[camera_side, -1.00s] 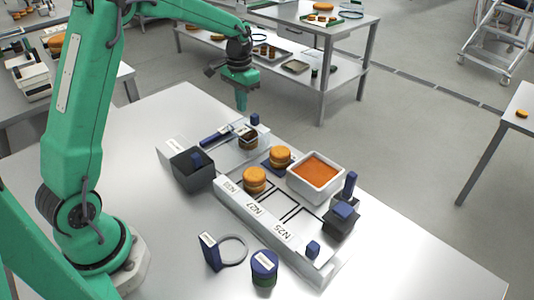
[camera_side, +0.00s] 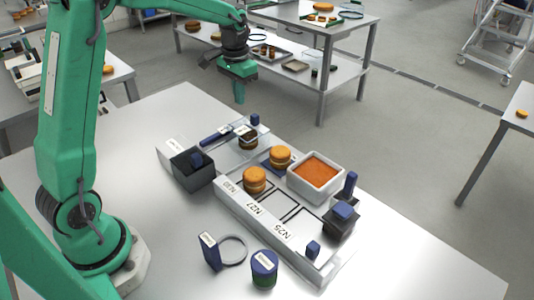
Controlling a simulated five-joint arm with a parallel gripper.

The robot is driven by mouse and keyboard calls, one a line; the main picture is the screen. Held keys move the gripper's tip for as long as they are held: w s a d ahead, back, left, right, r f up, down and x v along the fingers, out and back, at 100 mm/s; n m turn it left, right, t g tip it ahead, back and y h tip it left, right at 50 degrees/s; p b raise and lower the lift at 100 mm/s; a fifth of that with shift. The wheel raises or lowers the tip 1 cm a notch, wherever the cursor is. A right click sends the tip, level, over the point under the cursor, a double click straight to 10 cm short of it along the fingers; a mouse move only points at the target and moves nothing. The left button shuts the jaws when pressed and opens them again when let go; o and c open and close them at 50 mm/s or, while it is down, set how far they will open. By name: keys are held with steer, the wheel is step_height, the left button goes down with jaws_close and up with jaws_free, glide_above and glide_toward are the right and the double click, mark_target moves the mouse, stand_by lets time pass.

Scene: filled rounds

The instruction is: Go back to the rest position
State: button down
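My gripper (camera_side: 239,92) hangs at the end of my green arm, pointing down, high above the far edge of the work table. It is apart from everything on the table. Its fingers show as one narrow green shape, so I cannot tell whether they are open or shut. Two orange-brown filled rounds stand on the white tray (camera_side: 228,199): a nearer one (camera_side: 255,180) and a farther one (camera_side: 280,157). A dark brown round sits in a small clear holder (camera_side: 247,137) at the tray's far end.
A white tub with orange filling (camera_side: 316,176) stands at the tray's right. A dark box (camera_side: 193,170) stands left, a dark holder with blue blocks (camera_side: 341,217) right. The left tabletop is clear.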

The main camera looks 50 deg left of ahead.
steer(key=s+d+r+t, duration=0.2)
steer(key=s+d+r, duration=0.5)
steer(key=s, duration=0.4)
steer(key=s+d+t, duration=0.3)
steer(key=s, duration=1)
steer(key=shift+s, duration=0.15)
steer(key=shift+r, duration=0.1)
stand_by(0.5)
